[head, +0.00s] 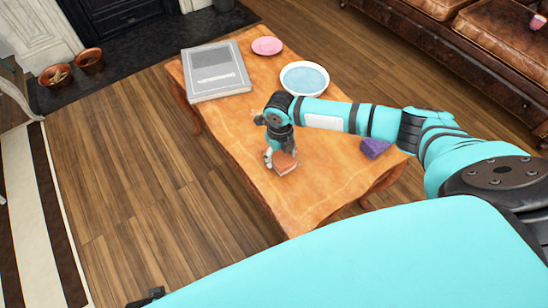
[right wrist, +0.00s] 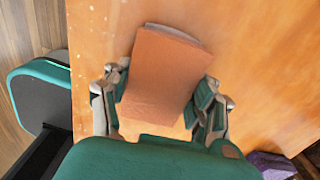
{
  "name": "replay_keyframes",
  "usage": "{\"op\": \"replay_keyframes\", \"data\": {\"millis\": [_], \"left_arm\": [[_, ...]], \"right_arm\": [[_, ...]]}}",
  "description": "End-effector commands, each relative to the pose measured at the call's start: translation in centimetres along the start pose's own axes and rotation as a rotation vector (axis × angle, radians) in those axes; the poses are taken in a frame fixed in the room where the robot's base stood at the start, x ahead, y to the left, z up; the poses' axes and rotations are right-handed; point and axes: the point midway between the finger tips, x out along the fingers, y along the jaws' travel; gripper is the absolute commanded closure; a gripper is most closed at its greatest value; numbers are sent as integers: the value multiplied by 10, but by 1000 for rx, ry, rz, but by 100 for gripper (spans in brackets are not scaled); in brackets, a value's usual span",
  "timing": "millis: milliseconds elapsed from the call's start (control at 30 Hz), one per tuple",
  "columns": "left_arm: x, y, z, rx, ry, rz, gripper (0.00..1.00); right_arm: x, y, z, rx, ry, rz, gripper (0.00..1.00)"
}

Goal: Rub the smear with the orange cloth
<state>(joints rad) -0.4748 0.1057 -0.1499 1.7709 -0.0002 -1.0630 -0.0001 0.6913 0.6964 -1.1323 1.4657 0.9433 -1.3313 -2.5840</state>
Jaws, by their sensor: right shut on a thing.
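The orange cloth (head: 285,163) is a folded brownish-orange pad over the near half of the wooden table (head: 318,190). My right gripper (head: 273,152) is shut on it. In the right wrist view the cloth (right wrist: 163,78) sits between the two fingers of the right gripper (right wrist: 160,100), with a pale grey edge showing at its far end. I cannot tell if the cloth touches the tabletop. I cannot make out a clear smear; small pale specks show on the wood left of the cloth in the wrist view. My left gripper is not in view.
A purple cloth (head: 375,148) lies near the table's right edge. A large grey book (head: 215,72), a pink dish (head: 267,46) and a white-rimmed blue bowl (head: 304,78) occupy the far end. A brown leather sofa (head: 505,50) stands beyond, right. Bare wood surrounds the gripper.

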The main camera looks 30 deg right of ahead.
Motion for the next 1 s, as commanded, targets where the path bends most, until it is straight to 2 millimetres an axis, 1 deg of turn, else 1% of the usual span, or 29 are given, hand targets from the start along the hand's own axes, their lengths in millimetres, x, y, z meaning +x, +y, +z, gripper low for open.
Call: {"op": "replay_keyframes", "data": {"millis": [100, 367, 700, 867, 1000], "left_arm": [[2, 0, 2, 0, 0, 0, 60], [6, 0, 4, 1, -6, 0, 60], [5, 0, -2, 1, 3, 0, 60], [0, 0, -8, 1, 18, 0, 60], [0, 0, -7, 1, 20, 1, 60]], "right_arm": [[0, -10, 0, 2, 1, 0, 68], [1, -20, 0, 2, 1, 0, 68], [4, -49, -1, 3, 2, -2, 68], [4, -53, -1, 0, 2, -2, 67], [3, -54, -2, 0, 4, -4, 67]]}}
